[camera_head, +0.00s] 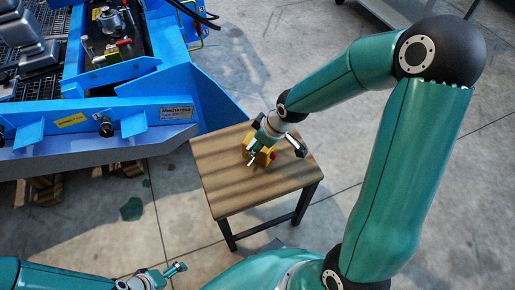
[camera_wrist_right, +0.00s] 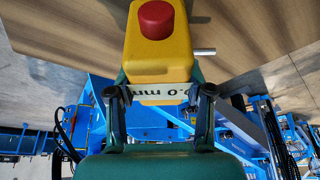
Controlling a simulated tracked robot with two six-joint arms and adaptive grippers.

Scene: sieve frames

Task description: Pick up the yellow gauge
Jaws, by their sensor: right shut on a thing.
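The yellow gauge (camera_head: 264,158) has a red button and is at the small wooden table in the head view. In the right wrist view the gauge (camera_wrist_right: 160,55) shows its red button, a white label with black print and a short metal pin at its side. My right gripper (camera_wrist_right: 160,95) is shut on the gauge, with one finger on each side. In the head view my right gripper (camera_head: 261,146) partly covers it. Whether the gauge touches the tabletop I cannot tell. My left gripper (camera_head: 172,272) is low at the left, away from the table; its opening is unclear.
The small wooden table (camera_head: 215,165) has a bare top around the gauge. A large blue machine (camera_head: 95,125) stands at the left, its side wall close to the table. On it are metal parts and a small yellow piece (camera_head: 112,54). Concrete floor (camera_head: 380,245) lies open at the right.

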